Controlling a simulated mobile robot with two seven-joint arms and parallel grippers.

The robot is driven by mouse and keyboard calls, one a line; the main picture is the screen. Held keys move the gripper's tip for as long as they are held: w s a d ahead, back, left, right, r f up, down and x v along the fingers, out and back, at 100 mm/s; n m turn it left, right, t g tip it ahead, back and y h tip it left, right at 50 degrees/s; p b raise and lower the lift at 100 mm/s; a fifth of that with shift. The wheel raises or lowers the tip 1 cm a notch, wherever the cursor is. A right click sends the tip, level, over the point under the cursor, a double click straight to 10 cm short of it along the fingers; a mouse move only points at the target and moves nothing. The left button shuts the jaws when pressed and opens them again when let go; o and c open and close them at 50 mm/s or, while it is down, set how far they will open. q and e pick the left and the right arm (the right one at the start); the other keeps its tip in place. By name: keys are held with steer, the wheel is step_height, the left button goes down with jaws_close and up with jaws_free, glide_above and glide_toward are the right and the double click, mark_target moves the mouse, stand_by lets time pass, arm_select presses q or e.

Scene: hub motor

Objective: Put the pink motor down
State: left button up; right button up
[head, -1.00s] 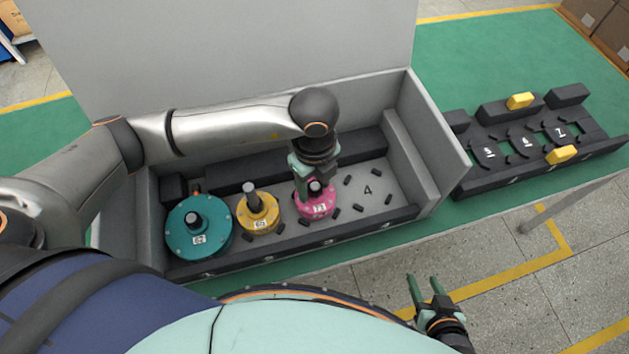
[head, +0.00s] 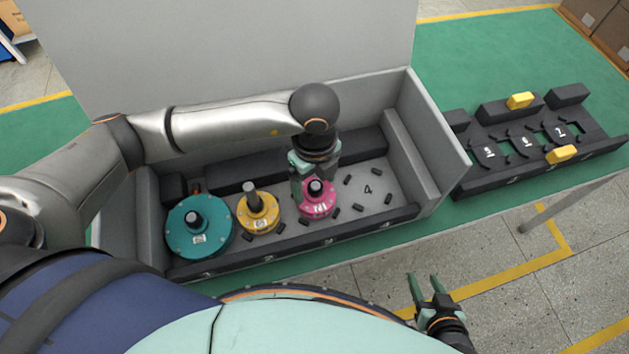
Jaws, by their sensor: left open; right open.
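The pink motor (head: 317,204) sits upright in the grey box, in the third place from the left, with its dark shaft top pointing up. My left gripper (head: 305,183) is just behind and above it, pointing down and open. Its fingers are partly hidden behind the motor's shaft, so I cannot tell whether they touch it. My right gripper (head: 425,285) is open and empty, low in the picture in front of the box.
A teal motor (head: 190,242) and a yellow motor (head: 262,219) stand left of the pink one. The place marked 4 (head: 367,190) is empty. The box has high grey walls (head: 440,165). A dark fixture (head: 520,150) with yellow blocks (head: 521,100) lies to the right.

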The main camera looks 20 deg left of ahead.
arm_select(q)
step_height(320, 180, up, 12)
steer(key=shift+f+b, duration=0.25)
steer(key=shift+b, duration=0.1)
